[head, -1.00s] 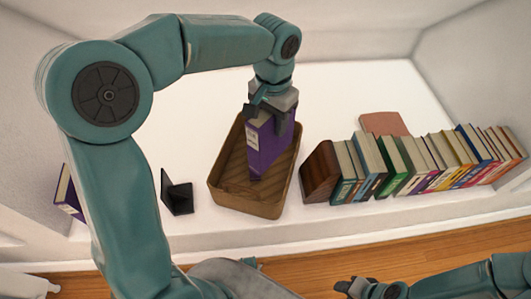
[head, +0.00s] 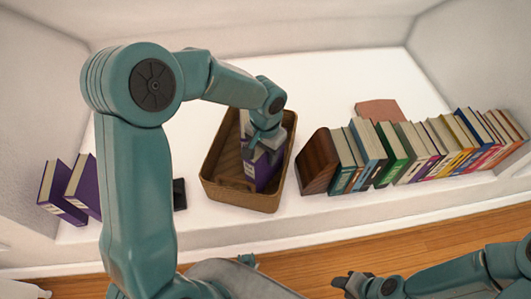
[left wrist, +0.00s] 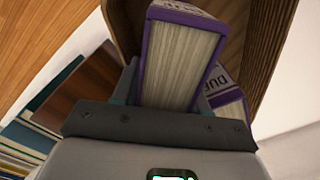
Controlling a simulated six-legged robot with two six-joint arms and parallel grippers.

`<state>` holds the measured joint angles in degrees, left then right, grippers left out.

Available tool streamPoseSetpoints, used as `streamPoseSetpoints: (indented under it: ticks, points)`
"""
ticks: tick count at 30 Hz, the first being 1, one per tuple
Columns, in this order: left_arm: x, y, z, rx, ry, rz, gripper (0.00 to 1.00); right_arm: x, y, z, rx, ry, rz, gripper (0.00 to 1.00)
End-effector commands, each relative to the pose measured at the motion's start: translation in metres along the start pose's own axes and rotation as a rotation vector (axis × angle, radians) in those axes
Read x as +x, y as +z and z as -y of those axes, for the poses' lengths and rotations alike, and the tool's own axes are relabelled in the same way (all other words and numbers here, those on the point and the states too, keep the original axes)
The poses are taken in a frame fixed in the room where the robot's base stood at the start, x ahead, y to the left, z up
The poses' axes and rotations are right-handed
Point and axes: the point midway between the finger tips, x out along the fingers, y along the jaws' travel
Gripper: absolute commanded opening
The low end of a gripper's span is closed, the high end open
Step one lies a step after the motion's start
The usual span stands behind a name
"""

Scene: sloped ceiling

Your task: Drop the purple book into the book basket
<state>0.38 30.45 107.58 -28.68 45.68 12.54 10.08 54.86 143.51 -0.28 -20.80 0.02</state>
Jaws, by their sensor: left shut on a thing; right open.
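My left gripper (head: 264,143) is shut on a purple book (head: 262,172), inside the walls of the brown book basket (head: 240,197). In the left wrist view the held purple book (left wrist: 183,62) sits between the fingers, its page edges facing the camera. Another purple-covered book (left wrist: 231,103) with lettering shows beside it, and the basket's wooden inner wall (left wrist: 266,45) is close by. Whether the held book touches the basket floor is hidden. My right gripper (head: 350,284) is open and empty at the bottom, well away from the basket.
A row of books (head: 420,150) with a brown wooden bookend (head: 318,160) stands just right of the basket. Two purple books (head: 62,190) lean at the left, near a black bookend (head: 180,194). A reddish flat object (head: 383,110) lies behind the row. The white shelf behind the basket is clear.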

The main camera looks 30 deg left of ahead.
Motion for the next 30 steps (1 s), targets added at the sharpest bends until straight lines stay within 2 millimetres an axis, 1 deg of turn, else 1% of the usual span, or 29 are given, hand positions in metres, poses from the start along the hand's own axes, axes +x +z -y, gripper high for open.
streamPoseSetpoints:
  ticks: [7,19,23,24,30]
  points:
    - [0.000,-0.001,0.000,-0.001,0.000,-0.004,0.00,0.000,0.000,0.000,0.000,0.000,0.000,0.43]
    - [0.012,-0.001,0.000,-0.001,0.000,-0.004,0.00,0.010,0.000,-0.004,0.000,0.000,0.000,0.43]
    - [0.012,-0.001,0.000,-0.001,0.000,-0.004,0.00,0.009,0.000,-0.003,0.000,0.000,0.000,0.43]
    - [0.012,-0.001,0.000,-0.001,0.000,-0.002,0.53,0.010,0.000,-0.004,0.000,0.000,0.000,0.43]
    - [0.012,-0.001,0.000,-0.001,0.000,-0.002,0.53,0.010,0.000,-0.003,0.000,0.000,0.000,0.43]
